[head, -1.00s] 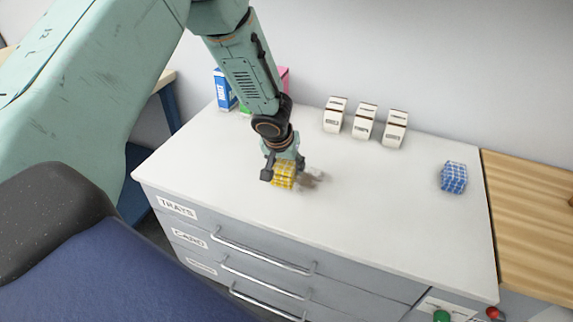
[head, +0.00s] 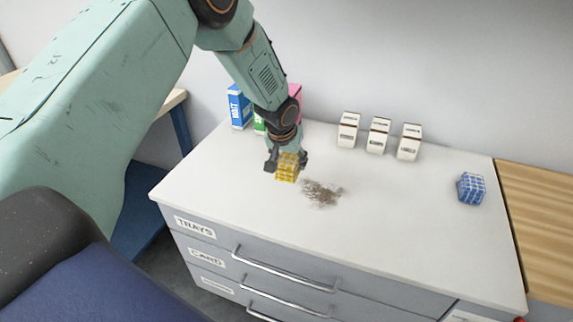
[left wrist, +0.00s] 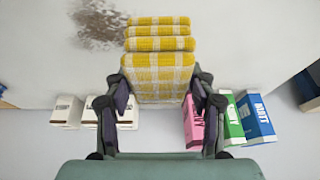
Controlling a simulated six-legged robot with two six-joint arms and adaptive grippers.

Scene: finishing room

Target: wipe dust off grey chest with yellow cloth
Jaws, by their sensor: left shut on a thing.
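The grey chest (head: 400,230) has a pale top and labelled drawers with bar handles. A brown patch of dust (head: 321,193) lies on its top; it also shows in the left wrist view (left wrist: 98,25). My left gripper (head: 287,163) is shut on the yellow checked cloth (head: 287,172), which is folded into a pad. In the left wrist view the cloth (left wrist: 157,70) sits between the fingers (left wrist: 157,100). The cloth is at or just above the chest top, left of the dust; I cannot tell if it touches. My right gripper is not in view.
Three white boxes (head: 377,136) stand along the back of the chest top. Blue (head: 239,106), green and pink boxes stand at the back left, partly behind my arm. A blue checked bundle (head: 471,188) lies at the right. A wooden surface (head: 540,215) adjoins the right side.

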